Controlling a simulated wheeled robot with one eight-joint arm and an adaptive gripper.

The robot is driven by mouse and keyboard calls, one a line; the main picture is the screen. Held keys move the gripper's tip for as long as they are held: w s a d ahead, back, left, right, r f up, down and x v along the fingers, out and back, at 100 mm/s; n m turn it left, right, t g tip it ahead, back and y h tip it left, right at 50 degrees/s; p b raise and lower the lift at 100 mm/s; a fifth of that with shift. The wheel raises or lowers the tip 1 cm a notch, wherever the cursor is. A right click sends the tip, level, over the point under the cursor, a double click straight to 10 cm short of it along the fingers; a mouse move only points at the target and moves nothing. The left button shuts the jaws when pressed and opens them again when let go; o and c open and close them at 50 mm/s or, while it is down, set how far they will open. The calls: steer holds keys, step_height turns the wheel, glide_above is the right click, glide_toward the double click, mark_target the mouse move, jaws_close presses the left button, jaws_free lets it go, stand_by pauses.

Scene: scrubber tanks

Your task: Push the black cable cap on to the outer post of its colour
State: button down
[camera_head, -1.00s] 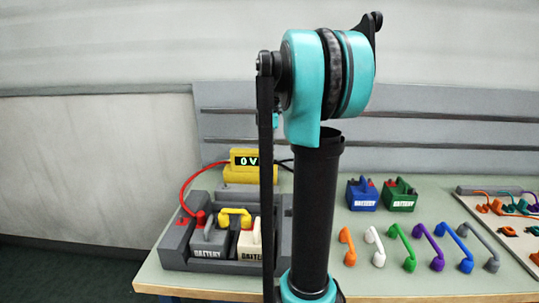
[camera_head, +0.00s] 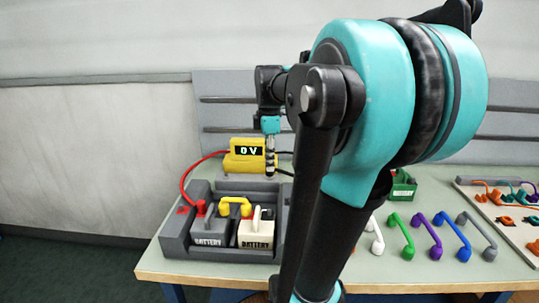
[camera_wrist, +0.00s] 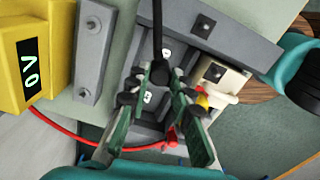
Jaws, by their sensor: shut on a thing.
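My gripper (camera_wrist: 163,93) is shut on the black cable cap (camera_wrist: 158,70), whose black cable runs up in the wrist view. In the head view my gripper (camera_head: 270,160) hangs at the back of the grey tray (camera_head: 180,247), by the meter and apart from the batteries. A grey battery (camera_head: 209,232) and a white battery (camera_head: 256,229) stand in the tray, joined by a yellow link (camera_head: 235,206). The white battery also shows in the wrist view (camera_wrist: 232,82), with a dark square post (camera_wrist: 213,72). The grey battery is mostly hidden there by my fingers.
A yellow meter (camera_head: 247,153) reads 0 V; its red cable (camera_head: 192,170) runs to the grey battery's side. Several coloured links, such as a green one (camera_head: 402,235), lie on the right, with a green battery (camera_head: 403,187) behind. My arm blocks the middle.

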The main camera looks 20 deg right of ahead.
steer(key=s+a, duration=0.1)
steer(key=s, duration=0.2)
steer(key=s+a, duration=0.1)
steer(key=s, duration=0.3)
steer(key=s+a, duration=0.2)
steer(key=s, duration=0.1)
steer(key=shift+s, duration=0.4)
steer(key=shift+d, duration=0.1)
steer(key=shift+f, duration=2.25)
steer(key=shift+f, duration=0.95)
steer(key=c, duration=1.3)
jaws_free()
steer(key=shift+o, duration=0.2)
steer(key=o, duration=0.5)
steer(key=shift+r, duration=0.1)
